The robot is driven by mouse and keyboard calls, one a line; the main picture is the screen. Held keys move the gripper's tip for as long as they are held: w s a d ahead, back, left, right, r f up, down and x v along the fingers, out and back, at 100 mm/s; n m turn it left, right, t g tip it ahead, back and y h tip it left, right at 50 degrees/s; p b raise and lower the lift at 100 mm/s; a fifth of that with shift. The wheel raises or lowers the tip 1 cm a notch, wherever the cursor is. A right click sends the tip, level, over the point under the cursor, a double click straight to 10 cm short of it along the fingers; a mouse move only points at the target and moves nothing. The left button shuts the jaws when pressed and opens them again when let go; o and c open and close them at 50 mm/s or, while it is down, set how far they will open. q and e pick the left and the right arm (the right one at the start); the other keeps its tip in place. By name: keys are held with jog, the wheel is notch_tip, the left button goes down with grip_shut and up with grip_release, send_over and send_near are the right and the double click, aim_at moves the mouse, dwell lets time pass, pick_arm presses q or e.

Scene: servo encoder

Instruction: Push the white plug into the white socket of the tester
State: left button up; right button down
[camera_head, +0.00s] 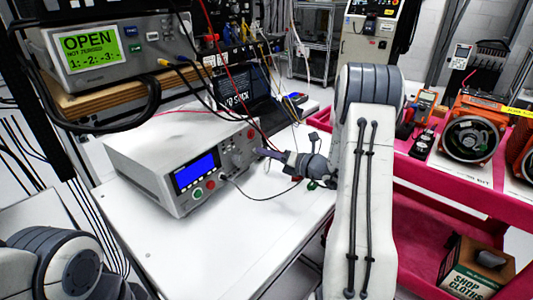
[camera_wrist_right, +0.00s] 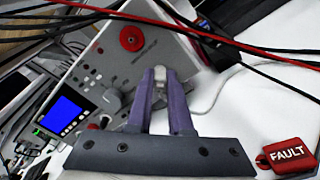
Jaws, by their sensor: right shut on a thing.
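The tester (camera_head: 140,150) is a white box with a blue screen on the white table, left of centre in the head view. Its front panel (camera_wrist_right: 90,65) also shows in the right wrist view. My right gripper (camera_head: 262,152) reaches from the right to the panel's right part. Its purple fingers (camera_wrist_right: 160,76) are shut on the small pale plug (camera_wrist_right: 159,68), whose tip points at the panel. The white socket cannot be made out; the fingertips may hide it. I cannot tell whether plug and panel touch. My left gripper is out of view; only part of that arm shows at lower left.
Red and black cables (camera_wrist_right: 230,42) cross just beyond the fingertips. A red FAULT tag (camera_wrist_right: 287,157) shows at lower right in the wrist view. A meter reading OPEN (camera_head: 92,50) stands on a shelf. A pink cart (camera_head: 440,185) is at right. The table front is clear.

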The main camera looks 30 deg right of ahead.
jog(key=shift+w, duration=0.1)
dwell(0.7)
jog(key=c, duration=0.8)
grip_release()
jog(key=shift+o, duration=0.2)
jog(key=f+p+v, duration=0.1)
jog(key=p+v, duration=0.1)
jog(key=v, duration=0.5)
jog(key=shift+r, duration=0.5)
